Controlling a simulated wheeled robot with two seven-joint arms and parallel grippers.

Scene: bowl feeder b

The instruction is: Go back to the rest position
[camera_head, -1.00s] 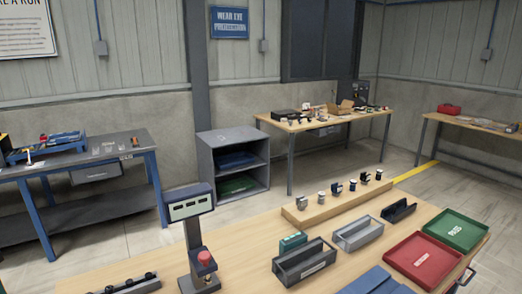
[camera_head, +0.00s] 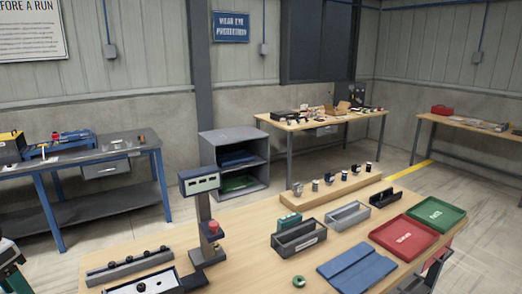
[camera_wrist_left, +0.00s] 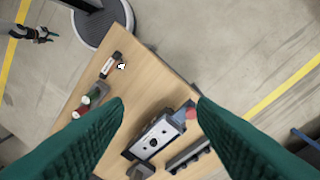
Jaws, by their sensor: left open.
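My left gripper (camera_wrist_left: 160,102) shows as two green ribbed fingers wide apart in the left wrist view, with nothing between the tips. It is above the wooden table (camera_wrist_left: 160,88). In the head view a dark and green part at the lower left edge looks like part of my left arm. My right gripper (camera_wrist_left: 40,34) seems to show small at the upper left of the left wrist view, over the floor beside the table. Its fingers are too small to read. A dark arm part shows at the lower right of the head view.
The table holds a display post with a red button (camera_head: 213,227), a dark rail (camera_head: 128,263), grey bins (camera_head: 299,240), a red tray (camera_head: 403,236), a green tray (camera_head: 435,212), a blue flat piece (camera_head: 357,268) and a green ring (camera_head: 299,281). Floor lies around the table.

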